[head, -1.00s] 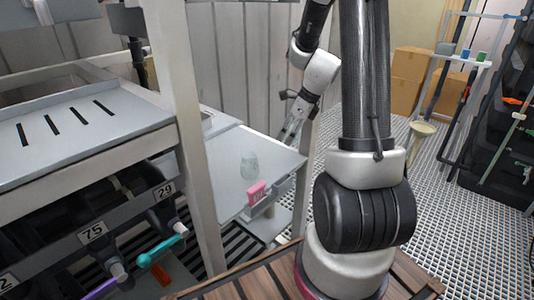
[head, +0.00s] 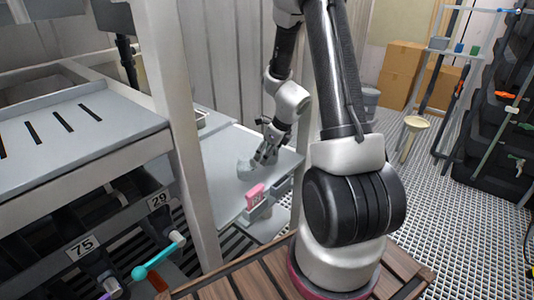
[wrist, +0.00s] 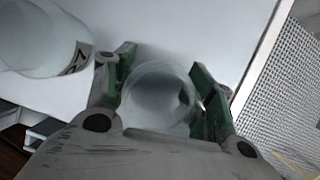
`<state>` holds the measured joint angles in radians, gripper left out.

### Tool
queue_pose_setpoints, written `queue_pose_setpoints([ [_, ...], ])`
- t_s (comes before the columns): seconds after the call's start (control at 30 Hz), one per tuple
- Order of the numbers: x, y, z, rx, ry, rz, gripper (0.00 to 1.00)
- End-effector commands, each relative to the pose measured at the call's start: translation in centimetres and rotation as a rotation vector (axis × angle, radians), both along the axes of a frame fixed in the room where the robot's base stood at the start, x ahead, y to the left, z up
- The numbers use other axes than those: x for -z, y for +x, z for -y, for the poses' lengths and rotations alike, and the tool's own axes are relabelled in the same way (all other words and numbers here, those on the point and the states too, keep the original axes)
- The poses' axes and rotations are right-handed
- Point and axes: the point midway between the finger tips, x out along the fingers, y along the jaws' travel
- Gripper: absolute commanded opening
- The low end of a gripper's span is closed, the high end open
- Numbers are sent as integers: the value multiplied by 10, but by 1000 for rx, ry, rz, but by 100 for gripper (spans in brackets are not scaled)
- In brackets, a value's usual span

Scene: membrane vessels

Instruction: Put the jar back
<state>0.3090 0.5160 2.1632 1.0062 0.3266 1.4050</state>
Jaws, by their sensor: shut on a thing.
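A clear round glass jar (wrist: 160,88) sits between the two green-padded fingers of my gripper (wrist: 163,100) in the wrist view. My gripper is shut on it. In the head view my gripper (head: 264,157) is low over the far part of the light grey table (head: 222,160), and its fingers largely hide the jar there. I cannot tell whether the jar touches the table. A larger pale, see-through vessel with a dark-numbered label (wrist: 40,38) stands to the left in the wrist view. It shows beside my gripper in the head view (head: 245,169).
A pink block (head: 254,193) is at the table's front edge. A white post (head: 183,150) and a slotted grey shelf (head: 70,125) stand at left, with numbered holders 75 and 29 below. Gridded floor lies right of the table.

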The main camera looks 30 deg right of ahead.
Motion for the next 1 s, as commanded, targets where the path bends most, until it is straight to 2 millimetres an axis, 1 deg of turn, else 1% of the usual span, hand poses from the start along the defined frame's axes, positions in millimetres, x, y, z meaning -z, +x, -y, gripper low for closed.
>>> queue_pose_setpoints([
  [0.3, 2, 0, 0, 2, 1, 0, 27],
  [0.33, 2, 0, 0, 2, 1, 1, 59],
  [0.43, 2, 0, 0, 1, 1, 1, 76],
  [0.77, 1, 0, 0, 0, 0, 1, 76],
  [0.87, -6, -1, 1, 0, -1, 3, 76],
  [0.97, -21, -6, 4, -2, -2, 5, 76],
  [1.0, -29, -9, 5, -2, -2, 5, 76],
])
